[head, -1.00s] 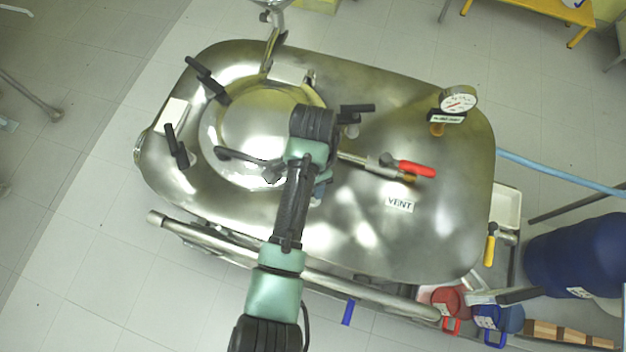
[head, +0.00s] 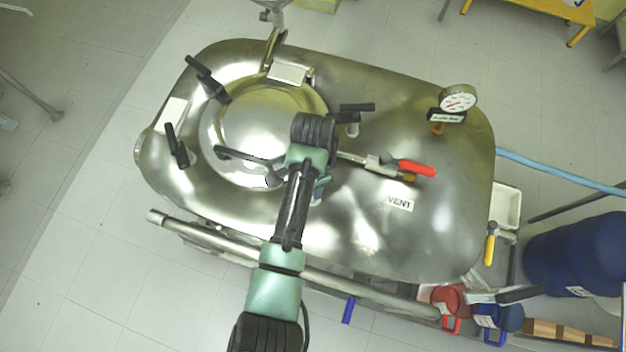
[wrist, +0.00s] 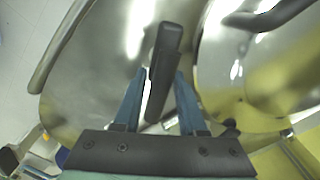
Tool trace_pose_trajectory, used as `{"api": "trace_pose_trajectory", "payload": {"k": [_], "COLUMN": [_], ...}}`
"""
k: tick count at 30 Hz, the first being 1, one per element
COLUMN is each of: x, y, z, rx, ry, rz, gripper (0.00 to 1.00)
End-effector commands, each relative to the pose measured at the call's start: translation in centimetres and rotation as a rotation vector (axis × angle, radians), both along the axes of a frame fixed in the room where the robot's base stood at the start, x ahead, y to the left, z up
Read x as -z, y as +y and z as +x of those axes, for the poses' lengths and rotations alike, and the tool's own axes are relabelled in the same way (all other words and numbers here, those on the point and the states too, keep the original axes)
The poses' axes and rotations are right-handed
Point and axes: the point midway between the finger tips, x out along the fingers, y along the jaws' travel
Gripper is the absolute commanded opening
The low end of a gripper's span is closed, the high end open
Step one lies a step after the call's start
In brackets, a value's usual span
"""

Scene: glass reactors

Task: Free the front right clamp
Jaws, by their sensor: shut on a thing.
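The front right clamp's black handle (wrist: 168,45) shows in the wrist view, standing between my blue fingers. My gripper (wrist: 160,75) is shut on this handle. In the head view my gripper's blue fingers (head: 320,188) show only in part, beside the round hatch lid's front right edge, and my arm hides the clamp there. The round lid (head: 262,120) lies on the steel vessel top (head: 350,235), with a black lid handle (head: 237,154) to the left of my wrist. The clamp's foot is not clear in either view.
Other black-handled clamps stand around the lid: back left (head: 207,80), left (head: 176,146) and right (head: 357,108). The vent valve with its red lever (head: 417,168) is close to the right of my wrist. A pressure gauge (head: 458,99) stands at the right. A rail (head: 340,285) runs along the front.

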Motion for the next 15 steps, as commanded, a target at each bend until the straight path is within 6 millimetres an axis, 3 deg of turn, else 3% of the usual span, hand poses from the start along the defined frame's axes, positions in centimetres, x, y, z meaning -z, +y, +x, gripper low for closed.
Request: {"api": "trace_pose_trajectory", "payload": {"k": [15], "x": [-0.13], "y": [-0.05], "z": [0.01], "rx": [-0.322], "ry": [0.000], "rz": [-0.001], "gripper": [0.00]}}
